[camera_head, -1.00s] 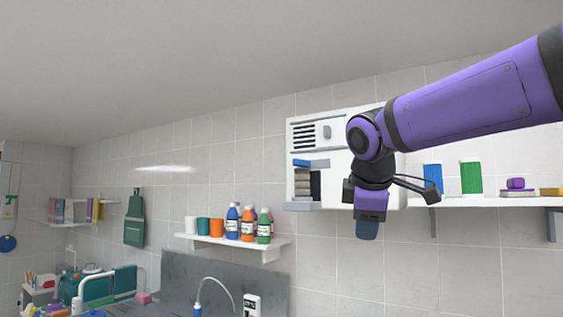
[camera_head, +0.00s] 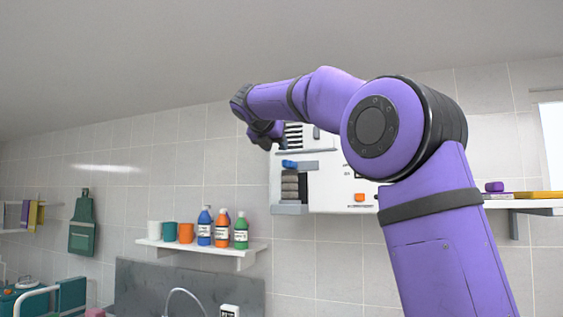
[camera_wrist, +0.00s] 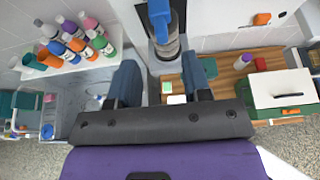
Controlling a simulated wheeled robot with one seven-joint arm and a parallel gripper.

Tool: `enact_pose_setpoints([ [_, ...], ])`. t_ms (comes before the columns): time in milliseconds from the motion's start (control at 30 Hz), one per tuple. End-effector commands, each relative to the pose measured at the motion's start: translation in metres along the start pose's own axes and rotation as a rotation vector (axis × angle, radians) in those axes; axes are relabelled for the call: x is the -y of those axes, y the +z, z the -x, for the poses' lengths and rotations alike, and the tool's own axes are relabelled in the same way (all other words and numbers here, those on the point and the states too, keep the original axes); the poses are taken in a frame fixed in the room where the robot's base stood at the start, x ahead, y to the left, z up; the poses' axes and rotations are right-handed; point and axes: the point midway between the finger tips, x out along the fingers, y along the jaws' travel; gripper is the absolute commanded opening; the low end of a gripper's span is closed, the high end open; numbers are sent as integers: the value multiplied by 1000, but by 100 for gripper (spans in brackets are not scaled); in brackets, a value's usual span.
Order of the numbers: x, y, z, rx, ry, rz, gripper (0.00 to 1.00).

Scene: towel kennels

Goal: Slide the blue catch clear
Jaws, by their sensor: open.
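The blue catch (camera_head: 290,164) sits on the front of the white wall cabinet (camera_head: 345,190), above a stack of rolled grey-beige towels (camera_head: 290,187). In the wrist view the blue catch (camera_wrist: 160,18) shows large at the top centre, with the towels (camera_wrist: 166,47) below it. My gripper (camera_head: 266,134) is just above and left of the catch in the head view. In the wrist view my gripper (camera_wrist: 158,62) is open and empty, its two dark fingers apart below the catch. I cannot tell whether anything touches the catch. My arm hides much of the cabinet.
An orange switch (camera_head: 360,197) is on the cabinet's lower front. A wall shelf (camera_head: 205,247) with bottles and cups is lower left. Another shelf (camera_head: 535,204) is at right. In the wrist view a wooden counter (camera_wrist: 225,75) lies below.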

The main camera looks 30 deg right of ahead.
Motion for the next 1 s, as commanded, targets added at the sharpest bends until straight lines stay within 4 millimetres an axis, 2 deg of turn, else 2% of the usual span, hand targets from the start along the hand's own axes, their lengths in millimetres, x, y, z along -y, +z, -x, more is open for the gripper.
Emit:
enact_pose_setpoints([
  [300, 0, -1, -56, -2, -3, -1, 45],
  [500, 0, -1, -83, -2, -1, -2, 45],
  [700, 0, -1, -95, -2, 1, -3, 45],
  [967, 0, -1, -96, -2, 1, -3, 45],
  [1000, 0, -1, -96, -2, 1, -3, 42],
])
